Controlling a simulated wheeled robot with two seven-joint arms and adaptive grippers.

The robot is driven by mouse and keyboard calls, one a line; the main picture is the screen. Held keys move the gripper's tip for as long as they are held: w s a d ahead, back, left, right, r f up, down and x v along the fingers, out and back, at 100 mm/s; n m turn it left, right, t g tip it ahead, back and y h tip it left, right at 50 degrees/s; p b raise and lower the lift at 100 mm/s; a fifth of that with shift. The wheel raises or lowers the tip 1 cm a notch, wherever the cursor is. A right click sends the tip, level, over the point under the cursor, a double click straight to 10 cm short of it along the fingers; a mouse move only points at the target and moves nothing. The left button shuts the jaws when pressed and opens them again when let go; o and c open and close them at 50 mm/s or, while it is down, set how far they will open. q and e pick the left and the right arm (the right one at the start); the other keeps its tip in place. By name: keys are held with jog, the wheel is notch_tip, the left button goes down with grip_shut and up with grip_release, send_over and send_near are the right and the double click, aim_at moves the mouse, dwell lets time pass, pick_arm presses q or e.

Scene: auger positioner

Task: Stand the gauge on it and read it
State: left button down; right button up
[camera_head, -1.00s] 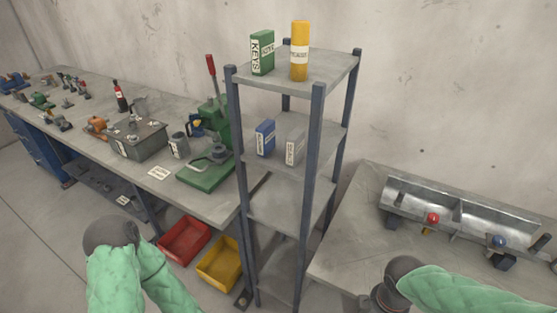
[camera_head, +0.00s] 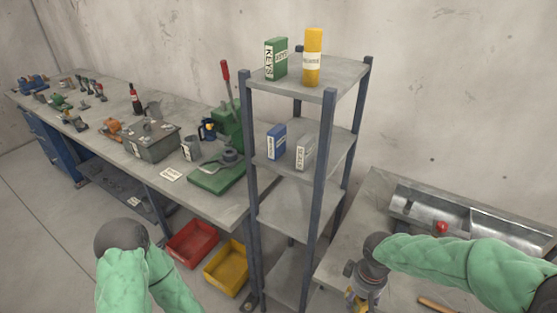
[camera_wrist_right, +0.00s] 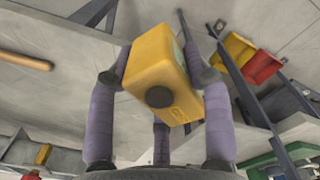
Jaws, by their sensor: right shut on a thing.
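My right gripper (camera_head: 362,297) is at the lower right of the head view, above the right-hand table, with its fingertips near the bottom edge. It is shut on a yellow box-shaped gauge (camera_wrist_right: 158,62) with a round black knob; the right wrist view shows purple-grey fingers on both sides of it. Its reading face cannot be made out. A metal trough (camera_head: 425,207) with a red knob (camera_head: 441,227) lies on the right-hand table, beyond my right arm, which covers part of it. Of my left arm, the green sleeve shows at lower left; its gripper is hidden.
A tall shelf (camera_head: 320,150) stands left of the right-hand table (camera_head: 385,185). It holds a green box (camera_head: 276,59), a yellow canister (camera_head: 312,57) and smaller boxes. A wooden handle (camera_head: 437,305) lies at the table's front. The long workbench (camera_head: 215,205) at left is crowded.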

jog(key=w+a+f+m, duration=0.1)
jog(key=w+f, duration=0.1)
jog(key=w+a+f+m, duration=0.1)
jog(key=w+f+m, duration=0.1)
jog(key=w, duration=0.1)
jog(key=w+a+f+m, duration=0.1)
jog(key=w+a+f, duration=0.1)
jog(key=w, duration=0.1)
jog(key=shift+m, duration=0.4)
